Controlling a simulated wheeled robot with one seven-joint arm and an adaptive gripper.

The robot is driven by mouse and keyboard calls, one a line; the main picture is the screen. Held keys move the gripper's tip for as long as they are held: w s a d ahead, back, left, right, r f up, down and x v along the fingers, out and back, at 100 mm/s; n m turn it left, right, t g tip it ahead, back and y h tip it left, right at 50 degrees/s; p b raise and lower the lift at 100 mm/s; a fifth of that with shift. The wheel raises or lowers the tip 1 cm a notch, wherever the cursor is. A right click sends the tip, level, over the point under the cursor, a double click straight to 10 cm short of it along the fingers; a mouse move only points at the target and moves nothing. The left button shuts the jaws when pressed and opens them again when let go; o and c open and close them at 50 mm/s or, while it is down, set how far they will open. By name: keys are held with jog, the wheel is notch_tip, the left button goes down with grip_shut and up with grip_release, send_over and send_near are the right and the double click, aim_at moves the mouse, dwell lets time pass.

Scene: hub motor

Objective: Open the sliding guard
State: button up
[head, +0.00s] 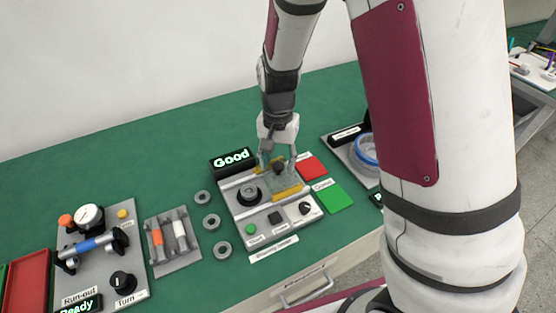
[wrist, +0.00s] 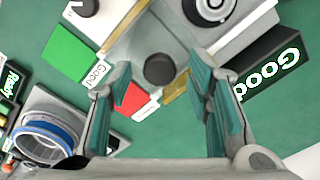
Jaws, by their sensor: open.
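The sliding guard (head: 284,183) is a clear plate with yellow edge strips, on the rails at the right part of the grey station. A black knob (head: 279,168) stands on it. In the wrist view the knob (wrist: 160,70) shows between my fingers, with a yellow strip (wrist: 178,88) beside it. My gripper (head: 277,160) points down over the guard, fingers spread on either side of the knob. It is open in the wrist view (wrist: 160,82) too, with a visible gap on both sides of the knob. A dark round fixture (head: 249,195) sits left of the guard.
A display reading "Good" (head: 232,158) stands behind the station. Buttons and a dial (head: 305,208) line its front. Red (head: 312,167) and green (head: 334,197) pads lie to the right. Several grey rings (head: 211,222) lie left. A blue-ringed container (head: 367,148) stands further right.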

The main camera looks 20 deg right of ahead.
aim_at(278, 164)
notch_tip(278, 164, up, 12)
jog(key=shift+f, duration=0.15)
dwell(0.6)
jog(key=s+d+r+n+t, duration=0.2)
jog(key=s+r, duration=0.3)
jog(key=s, duration=0.6)
jog(key=s+d+r+n+t, duration=0.2)
jog(key=s+r, duration=0.4)
jog(key=s, duration=0.5)
jog(key=d+n, duration=0.1)
jog(key=n, duration=0.1)
jog(key=shift+d+r+n+t, duration=0.2)
jog(key=shift+r+n+t, duration=0.1)
jog(key=shift+n, duration=0.1)
